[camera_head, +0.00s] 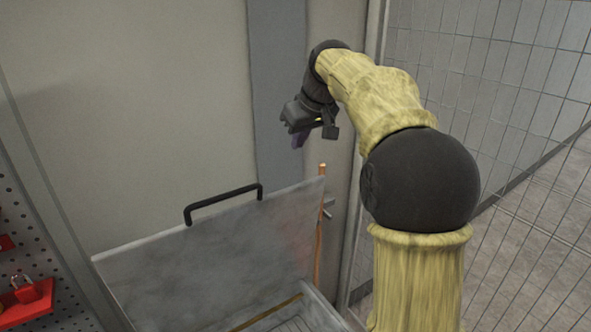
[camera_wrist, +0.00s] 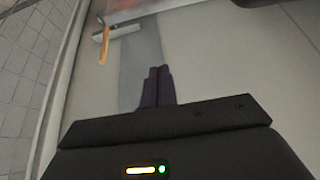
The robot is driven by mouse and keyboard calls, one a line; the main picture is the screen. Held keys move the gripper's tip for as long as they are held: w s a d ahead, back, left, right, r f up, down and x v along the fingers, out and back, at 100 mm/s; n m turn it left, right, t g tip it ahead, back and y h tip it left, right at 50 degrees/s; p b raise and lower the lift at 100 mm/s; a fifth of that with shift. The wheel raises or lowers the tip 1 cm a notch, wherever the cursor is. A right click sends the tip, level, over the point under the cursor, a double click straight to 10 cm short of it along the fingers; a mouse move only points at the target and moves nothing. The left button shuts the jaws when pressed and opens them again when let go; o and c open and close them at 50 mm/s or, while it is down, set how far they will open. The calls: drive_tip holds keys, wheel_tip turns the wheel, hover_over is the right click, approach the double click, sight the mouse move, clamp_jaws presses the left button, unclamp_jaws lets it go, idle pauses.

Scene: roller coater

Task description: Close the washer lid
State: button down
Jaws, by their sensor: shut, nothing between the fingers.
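The washer lid (camera_head: 215,255) is a grey metal panel, raised and tilted open, with a black bar handle (camera_head: 224,203) on its top edge. Part of the washer's opening (camera_head: 275,316) shows below it at the bottom of the head view. My gripper (camera_head: 299,138) is above the lid's right end, to the right of the handle and apart from both. In the wrist view my gripper (camera_wrist: 158,75) is shut and empty, its dark purple fingers together. The lid's edge (camera_wrist: 125,10) seems to show at the top of the wrist view, partly cut off.
An orange-brown rod (camera_head: 321,220) stands upright at the lid's right side. A pale wall with a grey vertical strip (camera_head: 278,90) is behind. A wire mesh fence (camera_head: 500,90) is at the right. A pegboard (camera_head: 30,240) with red holders and a padlock is at the left.

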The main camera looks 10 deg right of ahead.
sight(300, 184)
drive_tip(key=shift+w+f+p, duration=0.15)
drive_tip(key=shift+f+p, duration=1.65)
drive_tip(key=shift+f, duration=2.85)
drive_tip(key=shift+d+f+b, duration=0.1)
drive_tip(key=shift+f+b, duration=0.05)
drive_tip(key=shift+b, duration=0.3)
